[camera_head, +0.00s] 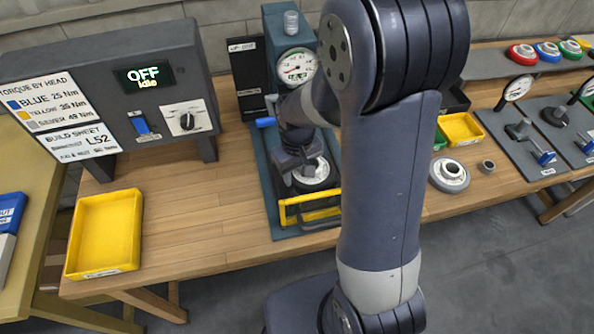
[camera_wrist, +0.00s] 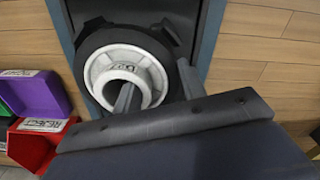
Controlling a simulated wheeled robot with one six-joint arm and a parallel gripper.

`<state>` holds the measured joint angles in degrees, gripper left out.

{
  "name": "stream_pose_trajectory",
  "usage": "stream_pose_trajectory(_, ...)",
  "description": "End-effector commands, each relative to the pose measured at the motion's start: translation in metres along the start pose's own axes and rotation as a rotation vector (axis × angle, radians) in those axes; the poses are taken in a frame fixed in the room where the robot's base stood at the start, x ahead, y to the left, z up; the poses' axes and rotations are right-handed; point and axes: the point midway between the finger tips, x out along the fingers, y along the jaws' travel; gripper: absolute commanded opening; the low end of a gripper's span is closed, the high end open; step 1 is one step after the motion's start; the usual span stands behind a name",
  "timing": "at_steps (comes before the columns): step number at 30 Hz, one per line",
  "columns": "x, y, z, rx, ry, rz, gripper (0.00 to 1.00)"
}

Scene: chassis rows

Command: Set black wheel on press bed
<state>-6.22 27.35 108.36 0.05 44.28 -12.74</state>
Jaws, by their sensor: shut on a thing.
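The black wheel (camera_wrist: 127,68) has a black tyre and a pale hub with a raised central ring; it also shows at the press in the head view (camera_head: 313,172). My gripper (camera_wrist: 155,90) is shut on the wheel, with one finger inside the hub ring and the other toward the tyre side. In the head view my gripper (camera_head: 300,168) points down inside the press, partly hidden by my arm. The press bed (camera_head: 284,222) is a blue-grey base below the gauge. I cannot tell whether the wheel touches it or hangs just above.
A yellow guard bar (camera_head: 300,200) crosses the press front. A blue handle (camera_head: 265,122) juts out at its left. A control box (camera_head: 130,90) reads OFF, Idle. A yellow tray (camera_head: 105,235) stands left; a grey wheel (camera_head: 449,174) and small ring (camera_head: 487,167) lie right.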

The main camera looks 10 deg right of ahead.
Motion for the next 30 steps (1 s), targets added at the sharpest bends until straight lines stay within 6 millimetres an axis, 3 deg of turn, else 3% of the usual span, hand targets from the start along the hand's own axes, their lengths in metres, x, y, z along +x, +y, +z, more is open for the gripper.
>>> stream_pose_trajectory(16, 0.0082, 0.0001, -0.0004, 0.0, 0.001, 0.0, 0.05)
stream_pose_trajectory(17, 0.0082, 0.0001, -0.0004, 0.0, 0.001, 0.0, 0.4)
stream_pose_trajectory(26, 0.0084, 0.0, -0.0002, 0.0, 0.001, 0.0, 0.64)
stream_pose_trajectory(30, 0.0084, 0.0, -0.0001, 0.0, 0.0, 0.0, 0.65)
